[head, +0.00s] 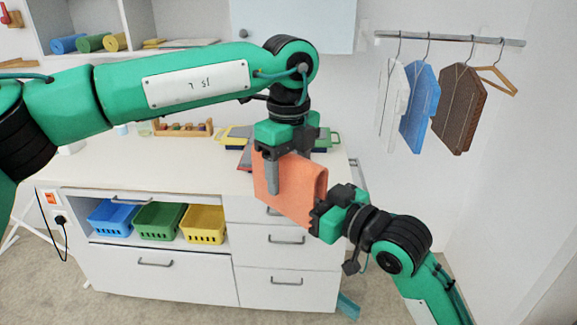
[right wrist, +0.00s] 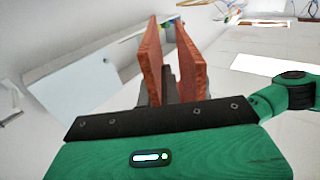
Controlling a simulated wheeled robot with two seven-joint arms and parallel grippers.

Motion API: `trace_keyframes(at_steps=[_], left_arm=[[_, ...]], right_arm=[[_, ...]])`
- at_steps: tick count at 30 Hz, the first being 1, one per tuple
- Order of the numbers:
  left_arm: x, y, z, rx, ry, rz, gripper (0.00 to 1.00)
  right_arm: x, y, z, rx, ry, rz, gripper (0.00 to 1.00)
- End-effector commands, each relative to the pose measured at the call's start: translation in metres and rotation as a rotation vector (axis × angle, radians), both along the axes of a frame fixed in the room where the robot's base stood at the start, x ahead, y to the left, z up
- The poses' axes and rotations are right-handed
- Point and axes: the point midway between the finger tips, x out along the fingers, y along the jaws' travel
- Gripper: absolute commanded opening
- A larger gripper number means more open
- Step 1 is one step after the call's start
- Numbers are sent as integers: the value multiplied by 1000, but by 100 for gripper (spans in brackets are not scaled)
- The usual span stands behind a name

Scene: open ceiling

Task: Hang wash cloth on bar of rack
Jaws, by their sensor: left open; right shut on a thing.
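The orange wash cloth (head: 300,192) hangs folded in the air in front of the counter. In the right wrist view the cloth (right wrist: 189,75) shows as two upright reddish layers with a gap between them. My right gripper (head: 325,214) is shut on the cloth's lower right side. My left gripper (head: 273,170) points down at the cloth's left part; one grey finger lies in front of it, and the other is hidden. The left jaws are open. A metal bar (head: 410,36) runs along the wall at upper right, apart from the cloth. I cannot tell whether it is the rack's bar.
White, blue (head: 419,105) and brown (head: 459,108) garments and an empty hanger (head: 497,80) hang from the bar. The white counter (head: 100,172) holds a wooden rack of small items (head: 182,130). Blue, green and yellow baskets (head: 204,222) sit below. A cabinet (head: 300,25) overhangs the counter.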

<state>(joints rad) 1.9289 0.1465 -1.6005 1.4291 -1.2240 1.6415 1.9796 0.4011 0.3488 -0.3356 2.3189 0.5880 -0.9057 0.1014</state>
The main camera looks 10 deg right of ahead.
Motion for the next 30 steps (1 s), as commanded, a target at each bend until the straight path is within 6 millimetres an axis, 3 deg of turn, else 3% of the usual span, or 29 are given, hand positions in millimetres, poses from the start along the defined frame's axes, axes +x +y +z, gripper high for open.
trace_keyframes(at_steps=[1, 6, 9, 14, 23, 30], left_arm=[[0, 0, 0, 0, 0, 0, 60], [0, 0, 0, 0, 0, 0, 27], [0, 0, 0, 0, 0, 0, 12], [0, 0, 0, 0, 0, 0, 12], [0, 0, 1, -2, -1, 1, 12], [1, 0, 1, -1, -2, 2, 12]], right_arm=[[0, 0, 0, 0, 0, 0, 0], [0, 0, 0, 0, 0, 0, 0], [0, 0, 0, 0, 0, 1, 0], [0, 0, 0, 0, 0, 1, 31], [-4, -2, 0, 0, 0, 1, 31], [-29, -25, -1, -2, -1, 0, 31]])
